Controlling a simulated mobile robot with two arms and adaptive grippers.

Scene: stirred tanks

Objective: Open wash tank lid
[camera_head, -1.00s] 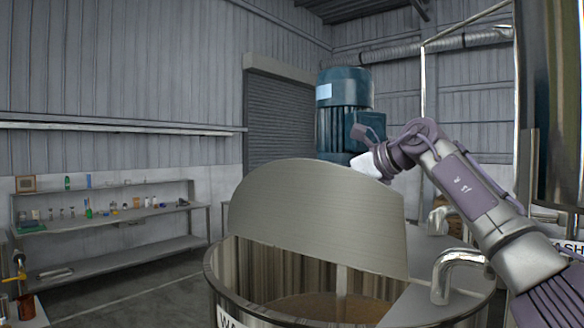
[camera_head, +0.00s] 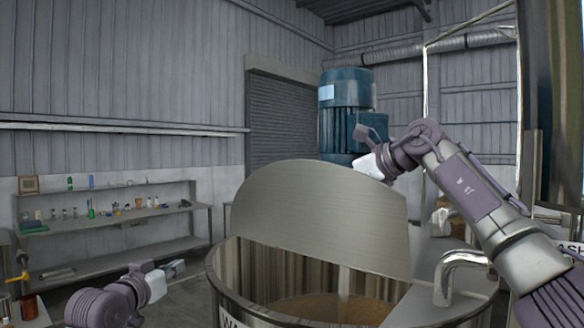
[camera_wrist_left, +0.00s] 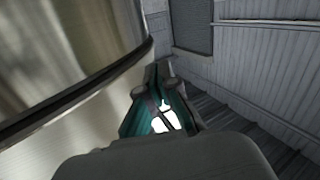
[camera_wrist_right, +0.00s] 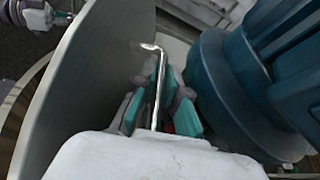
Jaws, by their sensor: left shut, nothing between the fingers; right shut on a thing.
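The wash tank (camera_head: 226,285) is a round metal vessel at the bottom middle of the head view. Its front lid half (camera_head: 318,212) stands raised and steeply tilted, so the inside shows. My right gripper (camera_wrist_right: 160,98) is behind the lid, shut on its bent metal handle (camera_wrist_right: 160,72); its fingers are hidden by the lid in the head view. My left gripper (camera_head: 174,267) is at the lower left, left of the tank and apart from it. It is shut and empty; the left wrist view shows its fingers (camera_wrist_left: 158,78) beside the tank wall (camera_wrist_left: 70,50).
A blue motor (camera_head: 347,112) stands behind the lid, close to my right gripper. The other lid half (camera_head: 425,305) lies flat at the right with its own bent handle (camera_head: 462,264). A bench (camera_head: 110,262) with small bottles runs along the left wall. Open floor lies between.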

